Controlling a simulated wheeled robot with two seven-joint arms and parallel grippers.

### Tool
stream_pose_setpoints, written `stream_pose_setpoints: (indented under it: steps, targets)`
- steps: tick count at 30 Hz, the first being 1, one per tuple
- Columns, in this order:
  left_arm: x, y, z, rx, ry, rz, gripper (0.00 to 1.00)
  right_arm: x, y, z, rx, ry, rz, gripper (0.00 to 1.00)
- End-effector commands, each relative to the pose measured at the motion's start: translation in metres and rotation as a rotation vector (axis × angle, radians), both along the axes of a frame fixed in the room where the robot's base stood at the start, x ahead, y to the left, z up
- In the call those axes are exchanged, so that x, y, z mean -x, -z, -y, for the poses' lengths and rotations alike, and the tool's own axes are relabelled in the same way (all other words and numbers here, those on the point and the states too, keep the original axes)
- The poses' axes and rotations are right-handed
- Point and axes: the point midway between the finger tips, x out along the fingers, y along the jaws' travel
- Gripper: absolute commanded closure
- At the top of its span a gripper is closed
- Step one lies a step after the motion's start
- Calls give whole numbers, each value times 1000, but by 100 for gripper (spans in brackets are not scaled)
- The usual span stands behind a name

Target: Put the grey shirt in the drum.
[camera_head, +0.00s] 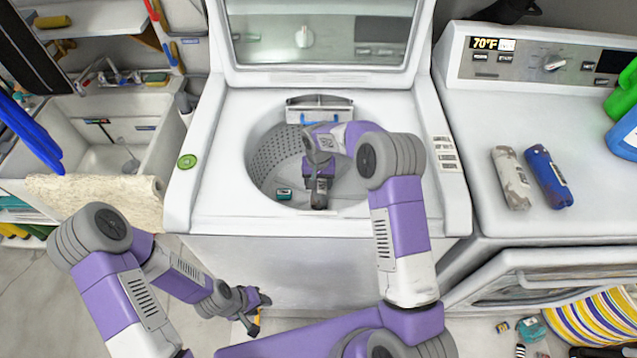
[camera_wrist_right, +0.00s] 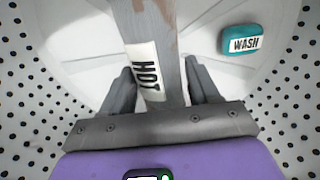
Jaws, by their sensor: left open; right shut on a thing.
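The grey shirt (camera_wrist_right: 157,45) looks like a narrow grey roll with pinkish blotches and a white HOT label. My right gripper (camera_head: 319,198) is inside the washer's drum (camera_head: 262,165) and shut on it. In the right wrist view, the shirt passes between the two fingers of my right gripper (camera_wrist_right: 162,90), with the drum's pale floor behind it. Most of the shirt is hidden by my gripper in the head view. My left gripper (camera_head: 260,311) is open and empty, low in front of the washer.
A teal WASH item (camera_wrist_right: 240,40) lies in the drum, also visible in the head view (camera_head: 284,194). The washer lid (camera_head: 320,75) stands open. A blotchy pale roll (camera_head: 512,178) and a blue roll (camera_head: 548,176) lie on the dryer. A sink (camera_head: 105,130) is at left.

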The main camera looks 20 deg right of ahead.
Motion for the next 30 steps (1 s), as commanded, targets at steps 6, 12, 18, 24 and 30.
stream_pose_setpoints:
  steps: [6,12,18,24,30]
  targets:
    - [0,3,0,0,0,0,57,0,3,0,0,0,0,80]
    - [0,7,0,0,0,0,57,0,9,0,0,0,0,80]
    - [0,8,0,0,0,0,57,0,11,0,1,0,0,38]
    - [0,7,0,0,0,0,57,0,11,0,0,-1,0,14]
    - [0,7,0,0,0,0,57,0,11,0,0,0,0,14]
